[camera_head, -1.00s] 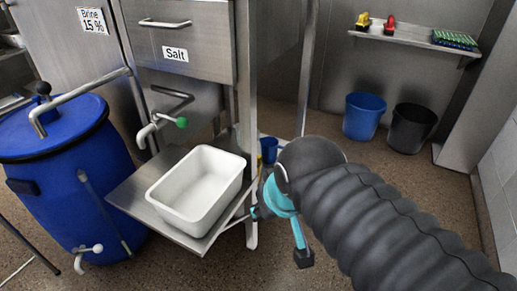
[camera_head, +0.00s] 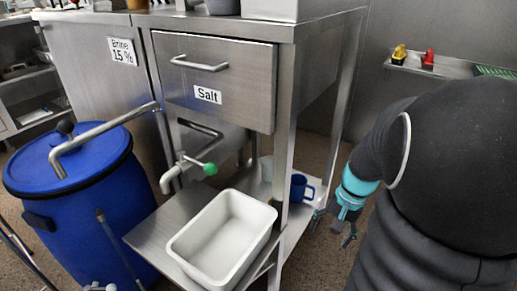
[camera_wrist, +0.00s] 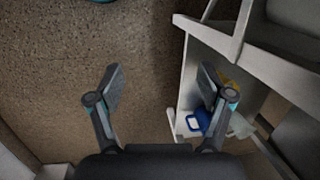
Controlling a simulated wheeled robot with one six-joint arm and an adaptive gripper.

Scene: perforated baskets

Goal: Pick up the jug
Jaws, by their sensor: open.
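A blue vessel with a side handle, looking like the jug (camera_head: 299,188), stands on the low shelf under the steel counter. A pale, translucent vessel (camera_head: 266,168) stands behind it to the left; I cannot tell if it is also a jug. My gripper (camera_head: 333,230) is open and empty, to the right of the shelf and apart from the blue vessel. In the wrist view my open fingers (camera_wrist: 160,80) are over bare floor. The blue vessel (camera_wrist: 203,120) shows there beyond the right finger, partly hidden.
The steel counter leg (camera_head: 284,165) stands just left of the blue vessel. A white tub (camera_head: 190,243) sits on a pull-out shelf. A blue barrel (camera_head: 75,195) is at left. A yellow thing (camera_wrist: 230,77) shows near the right finger. The floor below my gripper is clear.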

